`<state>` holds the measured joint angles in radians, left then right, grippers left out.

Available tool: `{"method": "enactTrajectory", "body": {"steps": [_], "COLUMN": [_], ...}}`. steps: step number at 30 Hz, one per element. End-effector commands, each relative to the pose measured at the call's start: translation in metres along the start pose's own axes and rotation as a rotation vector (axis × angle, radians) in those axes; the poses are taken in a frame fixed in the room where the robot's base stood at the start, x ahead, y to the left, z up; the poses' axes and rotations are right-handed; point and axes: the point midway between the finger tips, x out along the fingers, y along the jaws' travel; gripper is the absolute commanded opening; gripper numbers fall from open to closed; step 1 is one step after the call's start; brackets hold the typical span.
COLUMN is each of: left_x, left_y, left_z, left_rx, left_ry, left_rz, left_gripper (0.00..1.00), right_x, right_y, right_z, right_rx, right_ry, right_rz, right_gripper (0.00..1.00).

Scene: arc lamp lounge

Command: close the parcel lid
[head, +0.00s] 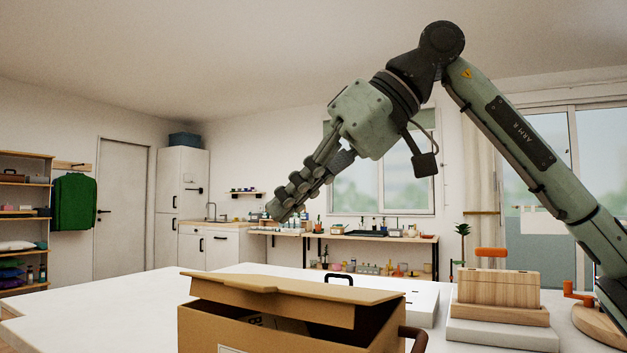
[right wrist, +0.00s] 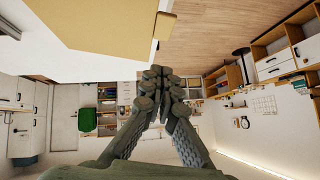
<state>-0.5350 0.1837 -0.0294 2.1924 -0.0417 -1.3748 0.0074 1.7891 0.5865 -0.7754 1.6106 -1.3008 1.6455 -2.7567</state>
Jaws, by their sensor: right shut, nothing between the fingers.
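The parcel (head: 240,332) is a brown cardboard box at the front of the white table in the head view. Its lid (head: 290,287) lies over the top but stands partly raised, with a dark gap between it and the front wall. Something pale shows inside, mostly hidden. My right gripper (head: 278,212) is shut and empty, in the air above the lid and apart from it, pointing down to the left. In the right wrist view its closed fingers (right wrist: 162,78) show below a tan cardboard surface (right wrist: 95,22). My left gripper is not in view.
Right of the parcel, a wooden block (head: 498,288) stands on a pale slab (head: 502,334). A black handle (head: 339,277) shows behind the lid, and a brown curved handle (head: 414,336) at the box's right. The white table (head: 150,299) is clear to the left.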

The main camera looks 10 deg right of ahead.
Motion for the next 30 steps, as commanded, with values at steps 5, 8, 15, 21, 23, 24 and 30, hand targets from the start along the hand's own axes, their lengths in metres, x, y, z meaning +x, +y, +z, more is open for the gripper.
{"method": "enactTrajectory", "body": {"steps": [5,8,15,21,23,24,30], "left_x": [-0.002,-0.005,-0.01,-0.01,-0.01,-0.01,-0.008], "left_y": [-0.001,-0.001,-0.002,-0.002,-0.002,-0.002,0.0], "left_z": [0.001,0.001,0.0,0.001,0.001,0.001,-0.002], "left_rx": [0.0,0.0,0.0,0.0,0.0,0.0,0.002], "left_ry": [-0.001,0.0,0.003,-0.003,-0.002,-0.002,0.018], "left_rz": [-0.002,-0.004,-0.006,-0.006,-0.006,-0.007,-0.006], "left_gripper": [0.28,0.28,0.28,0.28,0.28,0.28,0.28], "right_x": [0.038,0.049,0.062,0.062,0.062,0.062,0.065], "right_y": [-0.001,0.0,0.0,0.0,0.0,0.0,-0.005], "right_z": [0.001,0.015,0.028,0.029,0.028,0.028,0.035], "right_rx": [-0.002,-0.001,-0.001,-0.001,-0.001,-0.001,-0.002], "right_ry": [-0.003,-0.001,0.0,0.0,0.0,0.0,0.001], "right_rz": [-0.002,0.0,0.0,0.0,0.0,0.0,-0.001], "right_gripper": [0.0,0.0,0.0,0.0,0.0,0.0,0.0]}}
